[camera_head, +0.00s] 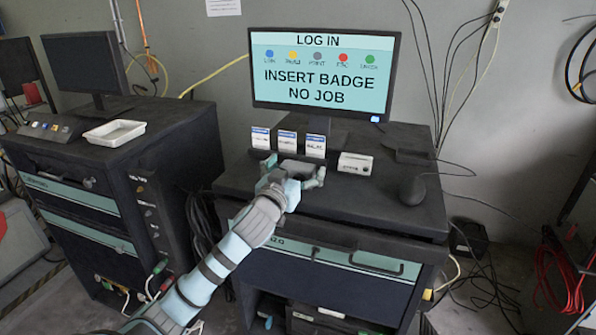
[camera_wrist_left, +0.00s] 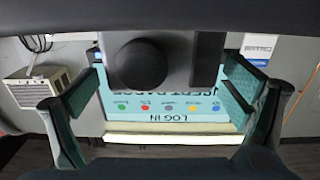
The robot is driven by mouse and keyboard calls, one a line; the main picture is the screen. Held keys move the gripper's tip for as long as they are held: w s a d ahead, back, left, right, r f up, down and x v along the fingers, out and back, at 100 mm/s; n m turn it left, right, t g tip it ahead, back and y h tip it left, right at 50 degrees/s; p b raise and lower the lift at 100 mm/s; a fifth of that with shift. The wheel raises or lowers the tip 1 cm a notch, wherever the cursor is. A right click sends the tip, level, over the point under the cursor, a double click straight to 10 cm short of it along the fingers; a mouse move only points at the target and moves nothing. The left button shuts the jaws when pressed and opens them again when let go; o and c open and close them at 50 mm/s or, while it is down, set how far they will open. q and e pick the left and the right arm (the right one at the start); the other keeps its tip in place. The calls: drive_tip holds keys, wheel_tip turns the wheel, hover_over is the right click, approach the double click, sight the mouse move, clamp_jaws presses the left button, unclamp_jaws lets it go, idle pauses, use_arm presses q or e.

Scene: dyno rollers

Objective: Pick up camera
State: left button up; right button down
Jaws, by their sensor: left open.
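The camera (camera_wrist_left: 140,64) is a dark grey body with a round black lens in the left wrist view. In the head view, a grey body that appears to be the camera (camera_head: 298,167) sits on the workstation top in front of the badge stand. My left gripper (camera_head: 295,173) is open, its teal fingers on either side of the camera. In the left wrist view, the gripper (camera_wrist_left: 160,88) shows gaps between the fingers and the camera. The gripper partly hides the camera in the head view. My right gripper is not in view.
Badge cards (camera_head: 288,140) stand just behind the camera, with the monitor (camera_head: 325,75) behind them. A white box (camera_head: 356,163) is close to the right, then a dark mouse-like object (camera_head: 412,190). A white tray (camera_head: 114,132) lies on the left cabinet.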

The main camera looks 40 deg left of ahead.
use_arm(q)
drive_tip(key=shift+w+a+f, duration=0.15)
drive_tip(key=shift+w, duration=0.35)
drive_tip(key=shift+s, duration=0.1)
drive_tip(key=c, duration=1.4)
